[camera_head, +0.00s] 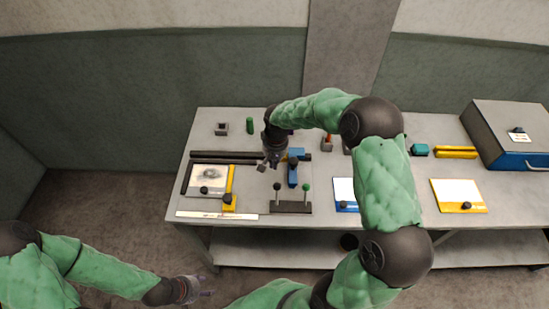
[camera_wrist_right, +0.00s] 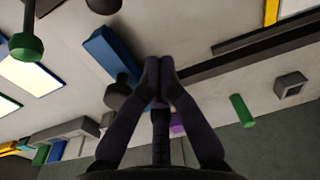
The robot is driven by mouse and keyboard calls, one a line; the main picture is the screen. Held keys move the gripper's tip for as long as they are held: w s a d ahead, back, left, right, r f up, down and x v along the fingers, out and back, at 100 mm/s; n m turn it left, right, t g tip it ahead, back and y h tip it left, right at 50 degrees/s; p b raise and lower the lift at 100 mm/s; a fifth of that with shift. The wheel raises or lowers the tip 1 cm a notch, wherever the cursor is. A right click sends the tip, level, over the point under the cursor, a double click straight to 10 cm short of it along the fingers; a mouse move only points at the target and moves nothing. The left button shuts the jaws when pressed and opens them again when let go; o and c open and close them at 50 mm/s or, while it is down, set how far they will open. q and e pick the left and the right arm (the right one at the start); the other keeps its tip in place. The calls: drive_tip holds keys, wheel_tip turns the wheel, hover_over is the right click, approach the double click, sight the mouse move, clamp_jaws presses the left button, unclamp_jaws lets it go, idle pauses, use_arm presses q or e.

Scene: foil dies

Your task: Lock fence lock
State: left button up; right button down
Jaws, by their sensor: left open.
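A dark fence bar (camera_head: 232,157) runs along the back left of the bench, with a blue block (camera_head: 298,153) at its right end. A blue piece with a black knob (camera_head: 293,174) lies just in front; I cannot tell which part is the lock. The blue piece (camera_wrist_right: 108,53) and its black knob (camera_wrist_right: 118,93) show left of the fingers in the right wrist view. My right gripper (camera_head: 266,166) is above the bench, left of the blue piece; its fingertips (camera_wrist_right: 160,66) meet with nothing visible between them. My left gripper (camera_head: 205,293) is open and empty, off the bench's front.
A framed plate (camera_head: 208,179) with a yellow bar (camera_head: 229,187) lies at left. A dark stand with knobbed posts (camera_head: 291,207) is in front. A green cylinder (camera_head: 250,125) and grey square block (camera_head: 221,129) stand behind the bar. A grey box (camera_head: 505,130) stands at far right.

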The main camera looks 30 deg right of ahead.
sight(277, 194)
wheel_tip(277, 194, down, 3)
drive_tip(key=shift+f, duration=0.1)
drive_tip(key=shift+s+a+f, duration=0.1)
drive_tip(key=shift+f, duration=0.1)
drive_tip(key=shift+s+a+r, duration=0.2)
drive_tip(key=shift+s, duration=0.35)
drive_tip(key=shift+s+a+r, duration=0.2)
drive_tip(key=shift+s+a, duration=0.05)
drive_tip(key=shift+s, duration=0.25)
drive_tip(key=shift+s+a+r, duration=0.2)
drive_tip(key=shift+s, duration=0.35)
